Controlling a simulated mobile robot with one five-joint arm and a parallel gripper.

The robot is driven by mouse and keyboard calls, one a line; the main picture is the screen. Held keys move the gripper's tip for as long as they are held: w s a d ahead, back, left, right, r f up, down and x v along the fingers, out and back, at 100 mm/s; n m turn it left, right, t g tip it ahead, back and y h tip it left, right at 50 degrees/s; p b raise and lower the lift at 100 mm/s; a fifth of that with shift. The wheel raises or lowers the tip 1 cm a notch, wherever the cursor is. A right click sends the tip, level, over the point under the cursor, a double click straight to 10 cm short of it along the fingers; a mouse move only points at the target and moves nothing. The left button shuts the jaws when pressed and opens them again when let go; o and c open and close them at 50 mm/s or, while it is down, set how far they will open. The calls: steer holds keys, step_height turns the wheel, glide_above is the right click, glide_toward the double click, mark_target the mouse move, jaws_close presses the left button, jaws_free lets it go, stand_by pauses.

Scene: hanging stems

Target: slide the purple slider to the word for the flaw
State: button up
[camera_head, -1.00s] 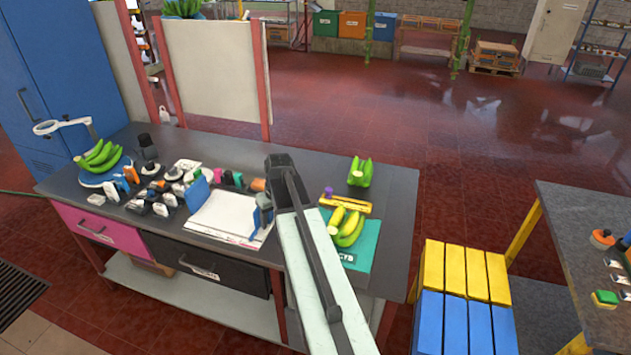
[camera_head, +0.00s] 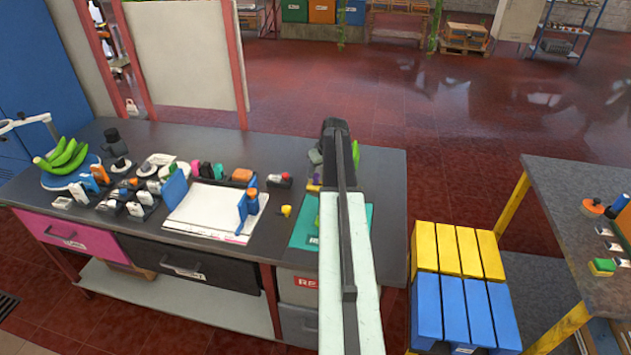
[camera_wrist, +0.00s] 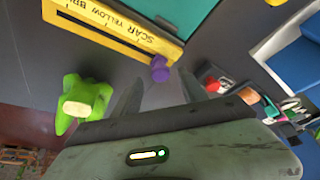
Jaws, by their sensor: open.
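The purple slider (camera_wrist: 160,70) is a small knob at one end of a yellow bar (camera_wrist: 108,24) in the wrist view. In the head view, only a bit of the purple slider (camera_head: 317,178) and of the yellow bar (camera_head: 313,188) shows left of my arm. My gripper (camera_wrist: 155,90) is open, its two dark fingers pointing toward the slider, which sits just beyond and between their tips. Whether they touch it I cannot tell. In the head view my arm hides most of this spot.
A green banana bunch (camera_wrist: 84,100) stands beside the bar; a teal mat (camera_wrist: 180,12) lies along its other side. A white paper stack (camera_head: 208,212) and several small tools crowd the bench (camera_head: 270,150) to the left. A yellow and blue crate stack (camera_head: 460,255) stands right.

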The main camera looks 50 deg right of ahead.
mark_target(316, 179)
steer(key=b+x, duration=0.1)
steer(key=x, duration=0.1)
steer(key=shift+w+f, duration=0.1)
steer(key=shift+f, duration=0.15)
steer(key=shift+r, duration=0.15)
jaws_close()
steer(key=shift+a, duration=0.1)
stand_by(0.9)
